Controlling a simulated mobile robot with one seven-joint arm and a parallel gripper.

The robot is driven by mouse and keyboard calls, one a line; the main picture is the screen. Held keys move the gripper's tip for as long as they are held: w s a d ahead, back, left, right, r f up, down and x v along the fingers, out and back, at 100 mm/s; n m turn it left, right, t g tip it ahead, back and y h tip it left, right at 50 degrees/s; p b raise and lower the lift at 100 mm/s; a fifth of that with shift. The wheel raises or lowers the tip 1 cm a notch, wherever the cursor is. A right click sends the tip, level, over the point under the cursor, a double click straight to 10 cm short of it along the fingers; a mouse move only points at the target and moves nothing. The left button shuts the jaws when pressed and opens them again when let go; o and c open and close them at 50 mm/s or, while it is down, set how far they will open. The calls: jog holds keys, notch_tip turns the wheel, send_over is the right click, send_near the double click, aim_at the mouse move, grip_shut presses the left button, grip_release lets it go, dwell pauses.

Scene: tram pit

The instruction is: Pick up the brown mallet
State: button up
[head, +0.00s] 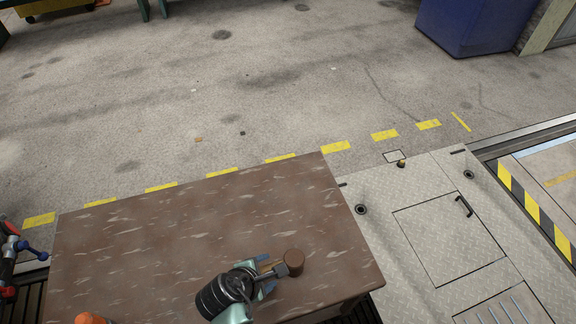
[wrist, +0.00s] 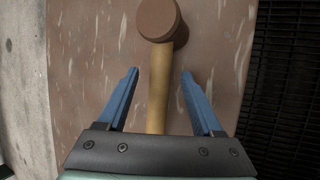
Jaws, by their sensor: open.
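The brown mallet (head: 293,262) lies on the brown table near its front right part. In the wrist view its round brown head (wrist: 158,18) is at the top, and its light wooden handle runs down between my blue fingers. My gripper (head: 271,274) is over the mallet's handle, just left of its head. In the wrist view my gripper (wrist: 158,76) is open, with a gap on each side of the handle. My gripper's body hides the handle's lower end.
The brown table (head: 190,225) is mostly bare. An orange object (head: 92,318) shows at its front left. A red and blue tool-like object (head: 14,250) is at the far left edge. Metal plate flooring (head: 430,220) lies right of the table. A blue bin (head: 475,25) stands at the back right.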

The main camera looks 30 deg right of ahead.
aim_at(270, 270)
jog(key=x, duration=0.3)
jog(key=shift+d+b, duration=0.15)
jog(key=shift+b, duration=0.2)
jog(key=shift+c, duration=0.3)
grip_shut()
dwell(0.8)
